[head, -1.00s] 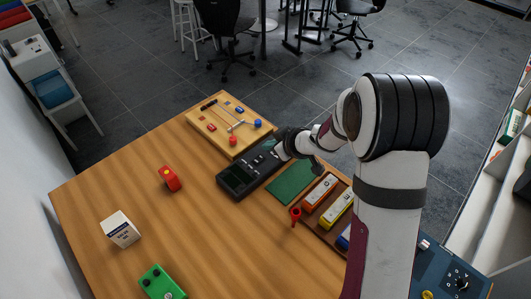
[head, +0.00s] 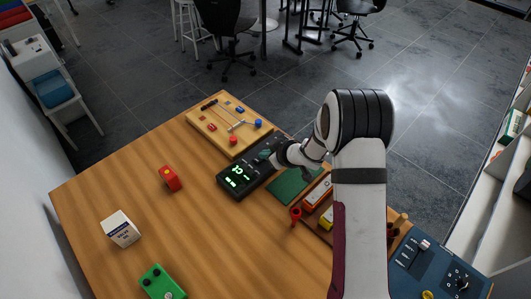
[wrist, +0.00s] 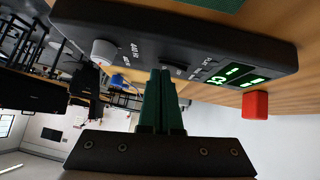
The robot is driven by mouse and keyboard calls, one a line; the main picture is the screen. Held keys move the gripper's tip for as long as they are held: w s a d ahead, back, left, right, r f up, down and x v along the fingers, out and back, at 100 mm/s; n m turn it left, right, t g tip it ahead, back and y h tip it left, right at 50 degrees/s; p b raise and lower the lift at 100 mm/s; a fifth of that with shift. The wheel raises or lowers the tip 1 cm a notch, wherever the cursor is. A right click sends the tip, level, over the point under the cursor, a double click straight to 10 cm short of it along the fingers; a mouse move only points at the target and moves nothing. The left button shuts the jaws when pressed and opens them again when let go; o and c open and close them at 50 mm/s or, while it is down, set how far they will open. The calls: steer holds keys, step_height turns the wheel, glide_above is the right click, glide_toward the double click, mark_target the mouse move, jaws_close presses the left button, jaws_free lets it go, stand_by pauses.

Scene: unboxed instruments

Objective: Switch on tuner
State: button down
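The tuner (head: 228,179) is a long black box on the wooden table, with its display lit in green characters. In the wrist view the tuner (wrist: 205,35) fills the top, showing a pale round knob (wrist: 104,52), white lettering and a small switch at the edge near my fingertips. My gripper (head: 266,155) is over the far part of the tuner. In the wrist view my gripper (wrist: 160,80) has its green fingers together with nothing visible between them. The fingertips are at or very near the tuner's switch side; I cannot tell whether they touch it.
A wooden board with small knobs (head: 208,122) lies behind the tuner. A green mat (head: 290,183) and a tray with coloured bars lie to its right. A red block (head: 170,178), a white box (head: 121,229) and a green box (head: 157,282) stand left. The table's middle is clear.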

steer(key=shift+s+a, duration=0.1)
steer(key=shift+s, duration=0.05)
steer(key=shift+s+a+r, duration=0.15)
steer(key=shift+s+a, duration=0.35)
steer(key=r, duration=0.4)
steer(key=shift+w+d, duration=0.2)
steer(key=shift+w, duration=0.05)
steer(key=w+d+v, duration=0.1)
steer(key=v, duration=0.9)
steer(key=shift+d, duration=0.1)
